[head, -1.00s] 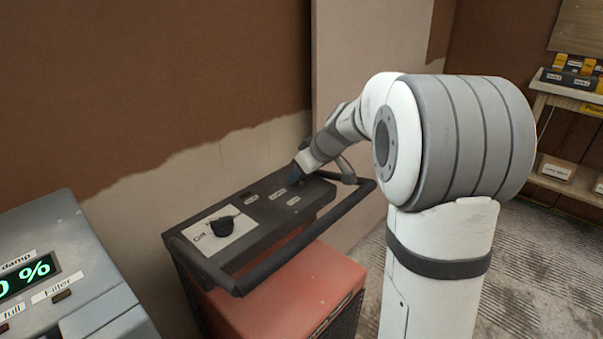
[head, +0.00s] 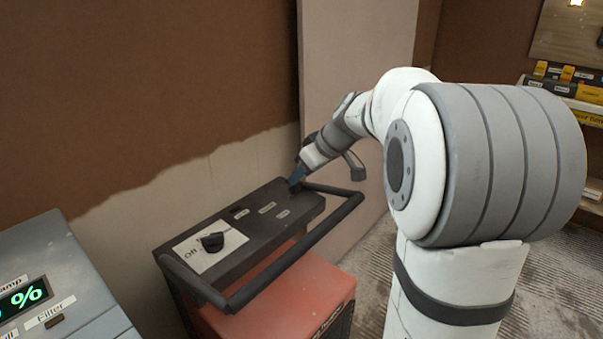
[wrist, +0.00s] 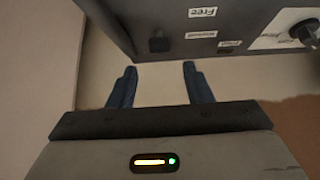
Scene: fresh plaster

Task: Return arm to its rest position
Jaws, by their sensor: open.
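My gripper (head: 297,174) is at the far right end of the black control panel (head: 248,226) in the head view, close to its edge. In the wrist view my gripper (wrist: 156,84) shows two blue fingers spread apart with nothing between them. The panel (wrist: 235,60) lies just beyond the fingertips there, with a dark square button and several white labels. My arm (head: 400,130) reaches out from the right of the head view with its forearm angled down to the left. I cannot tell whether a fingertip touches the panel.
The panel tops a red machine (head: 285,297) with a black handle bar (head: 290,255) in front. A grey unit (head: 65,280) with a green display stands at lower left. A half-plastered wall (head: 150,120) is close behind. A shelf (head: 565,95) with boxes is at right.

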